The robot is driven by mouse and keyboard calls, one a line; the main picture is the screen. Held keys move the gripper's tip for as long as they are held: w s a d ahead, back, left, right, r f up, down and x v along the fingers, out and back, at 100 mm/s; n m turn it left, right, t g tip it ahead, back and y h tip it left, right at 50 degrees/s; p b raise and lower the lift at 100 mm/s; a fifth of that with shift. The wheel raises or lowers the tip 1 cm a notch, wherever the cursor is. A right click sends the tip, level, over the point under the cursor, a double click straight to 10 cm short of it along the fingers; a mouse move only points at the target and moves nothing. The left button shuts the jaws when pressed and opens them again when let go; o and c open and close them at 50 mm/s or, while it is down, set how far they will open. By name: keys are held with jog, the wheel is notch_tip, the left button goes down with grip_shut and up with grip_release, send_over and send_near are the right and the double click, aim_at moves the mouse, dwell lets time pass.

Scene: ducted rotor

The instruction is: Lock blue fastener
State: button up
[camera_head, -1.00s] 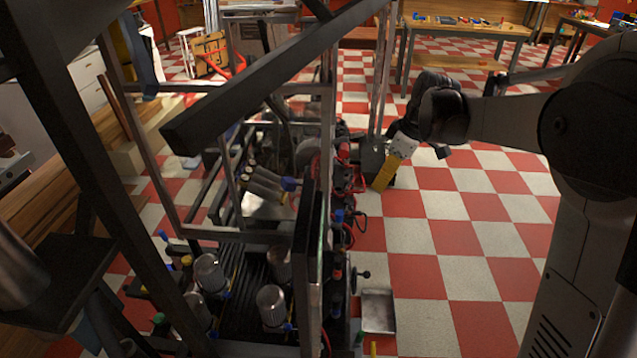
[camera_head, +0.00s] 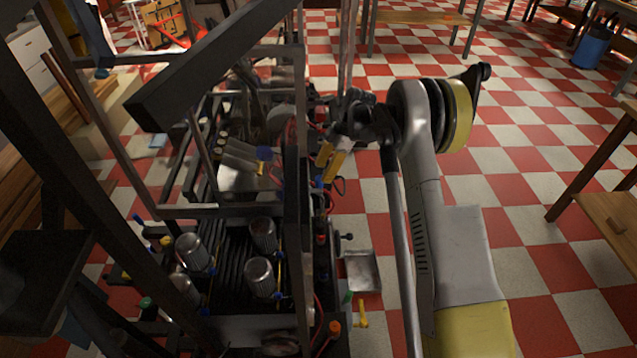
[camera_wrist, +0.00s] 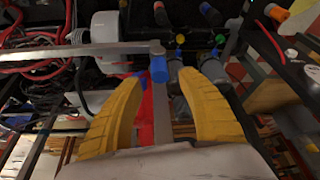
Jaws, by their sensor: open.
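In the wrist view, a blue fastener (camera_wrist: 158,68) sits at the end of a flat metal bar (camera_wrist: 90,52). My gripper (camera_wrist: 160,84) is open, with one yellow finger on each side of the view. The fastener shows between and slightly beyond the fingertips, and I see no clear contact. In the head view, my gripper (camera_head: 327,168) is at the right side of the dark machine frame. A small blue cap (camera_head: 318,182) shows just below its fingers; I cannot tell if it is the same fastener.
The machine's dark upright (camera_head: 297,220) stands close left of my gripper. Silver cylinders (camera_head: 262,235) and several coloured caps fill its lower part. Red hoses and black cables (camera_wrist: 55,30) crowd the wrist view's left. A metal tray (camera_head: 362,270) lies below right. Checkered floor (camera_head: 540,210) is open rightward.

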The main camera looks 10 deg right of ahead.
aim_at(319, 179)
jog(key=b+x, duration=0.1)
jog(key=x, duration=0.3)
jog(key=shift+a, duration=0.1)
grip_shut()
